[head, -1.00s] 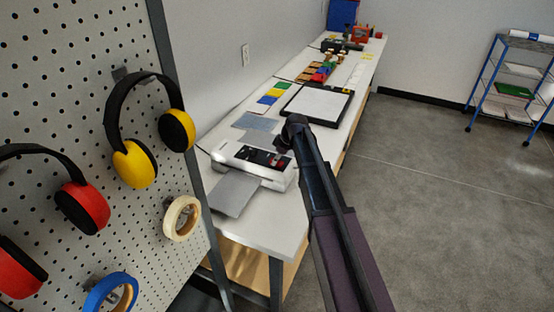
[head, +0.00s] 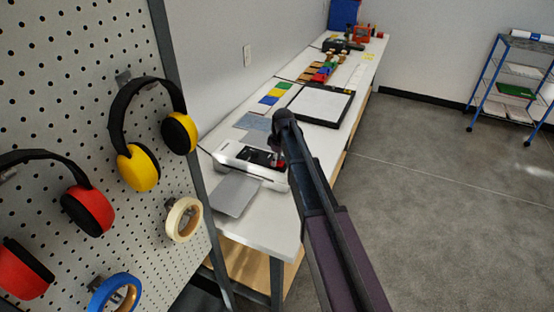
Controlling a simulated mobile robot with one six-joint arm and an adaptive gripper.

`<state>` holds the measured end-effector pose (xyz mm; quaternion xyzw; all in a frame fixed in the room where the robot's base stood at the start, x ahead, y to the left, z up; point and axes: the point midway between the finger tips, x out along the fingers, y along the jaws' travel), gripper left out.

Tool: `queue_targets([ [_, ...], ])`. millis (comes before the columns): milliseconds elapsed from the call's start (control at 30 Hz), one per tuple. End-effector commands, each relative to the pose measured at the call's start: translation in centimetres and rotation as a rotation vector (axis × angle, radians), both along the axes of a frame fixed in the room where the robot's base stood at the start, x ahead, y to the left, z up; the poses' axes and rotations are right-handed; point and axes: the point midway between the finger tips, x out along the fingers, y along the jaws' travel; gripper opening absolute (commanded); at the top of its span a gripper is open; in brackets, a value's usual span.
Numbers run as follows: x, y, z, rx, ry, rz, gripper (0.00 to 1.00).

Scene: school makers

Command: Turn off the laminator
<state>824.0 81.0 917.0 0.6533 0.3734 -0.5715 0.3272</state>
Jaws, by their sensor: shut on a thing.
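The laminator (head: 238,158) is a white, low machine with a dark panel on its top, at the near end of the long white table. A grey sheet or tray (head: 234,196) extends from its front. A small red part (head: 281,163) shows at the right end of the dark panel. My gripper (head: 275,158) points down at that end of the panel, beside the red part. It is shut on a small part there, probably the laminator's switch. My arm and the fingers hide most of the contact, and the switch's position cannot be made out.
A pegboard (head: 60,60) with yellow earmuffs (head: 137,168), red earmuffs (head: 88,208) and tape rolls (head: 183,219) stands close on the left. Behind the laminator on the table lie a paper trimmer (head: 318,105) and colored cards (head: 268,100).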

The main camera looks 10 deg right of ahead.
Motion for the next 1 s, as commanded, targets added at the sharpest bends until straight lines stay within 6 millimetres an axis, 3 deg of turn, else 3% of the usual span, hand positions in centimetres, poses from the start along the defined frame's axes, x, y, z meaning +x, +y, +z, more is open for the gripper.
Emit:
queue_targets([
  [67,-0.13,-0.01,-0.04,-0.001,0.003,0.0,0.0],
  [100,-0.13,-0.01,-0.04,-0.001,0.003,0.0,0.49],
  [200,-0.13,-0.02,-0.03,0.0,0.002,0.0,0.77],
  [1000,-0.33,-0.36,-0.15,0.088,-0.049,-0.001,0.77],
])
